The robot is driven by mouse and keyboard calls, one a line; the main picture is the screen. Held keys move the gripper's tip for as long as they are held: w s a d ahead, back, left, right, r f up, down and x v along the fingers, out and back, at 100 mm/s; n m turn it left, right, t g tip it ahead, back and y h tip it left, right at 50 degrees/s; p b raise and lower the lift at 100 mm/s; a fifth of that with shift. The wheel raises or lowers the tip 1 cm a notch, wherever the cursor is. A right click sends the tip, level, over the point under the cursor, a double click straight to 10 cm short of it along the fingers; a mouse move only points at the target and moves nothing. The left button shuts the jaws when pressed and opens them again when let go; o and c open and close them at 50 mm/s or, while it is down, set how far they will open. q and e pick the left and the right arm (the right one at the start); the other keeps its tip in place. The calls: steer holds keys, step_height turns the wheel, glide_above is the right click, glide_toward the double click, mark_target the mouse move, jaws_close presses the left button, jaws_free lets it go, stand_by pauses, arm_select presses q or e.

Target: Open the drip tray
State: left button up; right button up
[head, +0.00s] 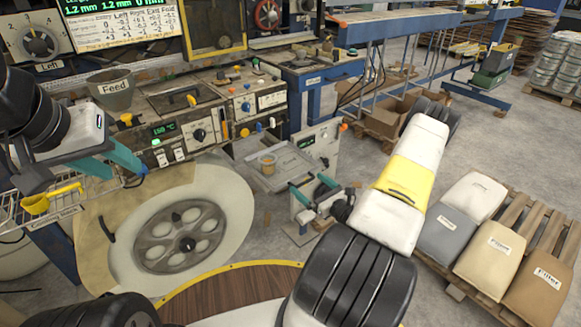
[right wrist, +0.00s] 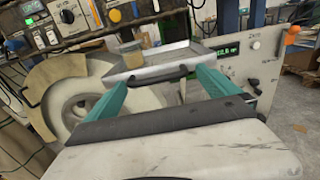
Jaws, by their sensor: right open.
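The drip tray (head: 282,163) is a shallow grey metal tray low on the front of the machine, near the middle of the head view. It also shows in the right wrist view (right wrist: 172,60), with a dark handle on its near edge and a small tan cup (right wrist: 131,54) on it. My right gripper (head: 308,184) is open and empty in front of the tray. In the right wrist view its teal fingers (right wrist: 161,78) stand either side of the handle, but contact cannot be made out. My left gripper (head: 141,173) is by the control panel; its finger gap is unclear.
A large pale roll with a grey spoked hub (head: 181,239) stands left of the tray. A Feed cup (head: 112,88) and a yellow scoop (head: 48,199) are near my left arm. A pallet with several sacks (head: 464,232) is at the right. Open floor lies behind the pallet.

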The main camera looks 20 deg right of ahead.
steer(key=shift+v, duration=2.35)
steer(key=shift+a+r, duration=0.1)
steer(key=s+a+r+n+g+y, duration=0.1)
steer(key=a+r+n+g+y, duration=0.8)
steer(key=a+r+n, duration=0.75)
steer(key=s+a+r+n+g+h, duration=0.45)
steer(key=s+r+n+g, duration=0.2)
steer(key=s+r, duration=0.25)
steer(key=s+d+r+n+t+h, duration=0.4)
steer(key=s+r+n+h, duration=0.4)
steer(key=s+r+n, duration=0.1)
step_height(320, 180, up, 2)
steer(key=shift+s+r+n+t, duration=0.15)
steer(key=shift+s+n+t, duration=0.2)
steer(key=shift+s, duration=0.15)
steer(key=shift+h, duration=0.25)
steer(key=shift+c, duration=0.4)
